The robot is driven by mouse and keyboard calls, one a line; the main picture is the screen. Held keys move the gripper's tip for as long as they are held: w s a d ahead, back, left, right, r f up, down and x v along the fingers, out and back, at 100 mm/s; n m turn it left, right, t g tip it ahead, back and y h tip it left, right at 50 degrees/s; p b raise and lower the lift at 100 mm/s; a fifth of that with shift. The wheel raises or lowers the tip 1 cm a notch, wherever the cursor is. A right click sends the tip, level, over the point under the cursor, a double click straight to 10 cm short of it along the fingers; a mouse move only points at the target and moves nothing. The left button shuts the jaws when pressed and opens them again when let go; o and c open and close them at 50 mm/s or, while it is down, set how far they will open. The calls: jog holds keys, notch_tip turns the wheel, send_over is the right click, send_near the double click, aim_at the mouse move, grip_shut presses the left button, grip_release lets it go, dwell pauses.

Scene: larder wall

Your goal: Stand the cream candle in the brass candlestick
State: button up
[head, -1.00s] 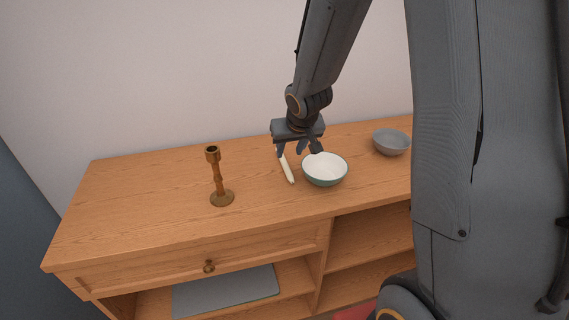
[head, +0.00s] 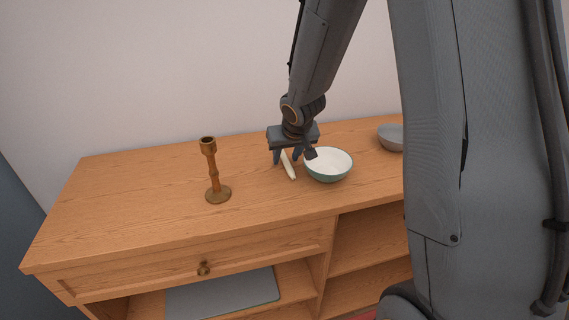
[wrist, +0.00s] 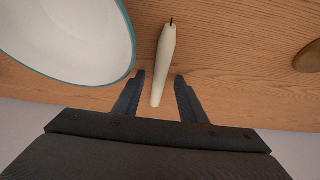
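The cream candle (head: 289,168) lies flat on the wooden top, just left of a bowl. In the wrist view the candle (wrist: 164,62) has its dark wick away from my gripper, and its other end reaches between the two fingers. My gripper (wrist: 159,92) is open, pointing down, with a gap on each side of the candle. In the head view my gripper (head: 292,156) hides the candle's far end. The brass candlestick (head: 213,172) stands upright to the left, its cup empty. Part of its round base (wrist: 307,57) shows at the wrist view's right edge.
A white bowl with a green outside (head: 329,165) stands close to the right of the candle and my gripper. A grey bowl (head: 391,138) is farther right, partly hidden by my arm. The sideboard top (head: 125,195) is clear around and left of the candlestick.

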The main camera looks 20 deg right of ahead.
grip_shut()
jog(key=shift+r, duration=0.15)
